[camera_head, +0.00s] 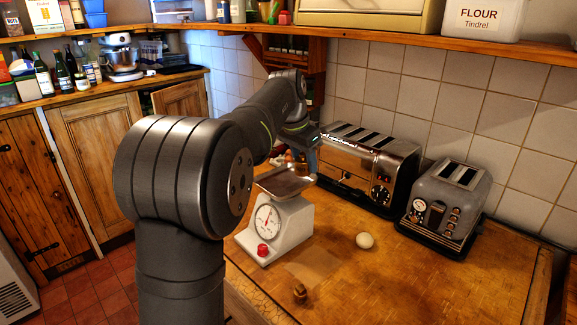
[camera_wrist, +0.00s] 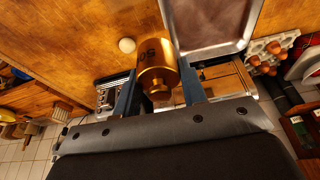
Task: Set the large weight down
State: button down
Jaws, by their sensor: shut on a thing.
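My gripper (camera_wrist: 158,72) is shut on the large brass weight (camera_wrist: 154,55), which shows between its two fingers in the wrist view. The weight has a dark marking on its side and a knob toward my wrist. In the head view my arm reaches toward the toasters, and I cannot make out the held weight there. The white kitchen scale (camera_head: 283,226) stands on the wooden worktop with its metal pan (camera_head: 285,181) on top. The pan (camera_wrist: 208,48) is beside the weight, to its right, in the wrist view. A small brass weight (camera_head: 300,291) stands near the front.
An egg (camera_head: 364,240) lies right of the scale; it also shows in the wrist view (camera_wrist: 127,45). A long toaster (camera_head: 366,165) and a smaller toaster (camera_head: 446,208) stand along the tiled wall. An egg carton (camera_wrist: 268,52) is beyond the pan. The front right worktop is clear.

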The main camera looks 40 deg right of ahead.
jog(key=s+r, duration=0.2)
jog(key=s, duration=0.1)
send_over(338, 272)
jog(key=d, duration=0.1)
notch_tip(338, 272, down, 8)
jog(key=s+a+f, duration=0.4)
jog(key=s+f, duration=0.6)
jog(key=s, duration=0.1)
jog(key=shift+n, duration=0.3)
jog(key=w+f, duration=0.2)
jog(key=w, duration=0.1)
jog(key=w+d+f, duration=0.1)
jog(key=w+f, duration=0.1)
jog(key=w, duration=0.2)
jog(key=w+f, duration=0.2)
jog(key=w, duration=0.1)
jog(key=shift+w+d+f, duration=0.2)
jog(key=shift+w+d, duration=0.2)
jog(key=shift+f, duration=2.05)
jog(key=shift+f, duration=0.1)
jog(key=c, duration=0.9)
grip_release()
jog(key=shift+f, duration=0.1)
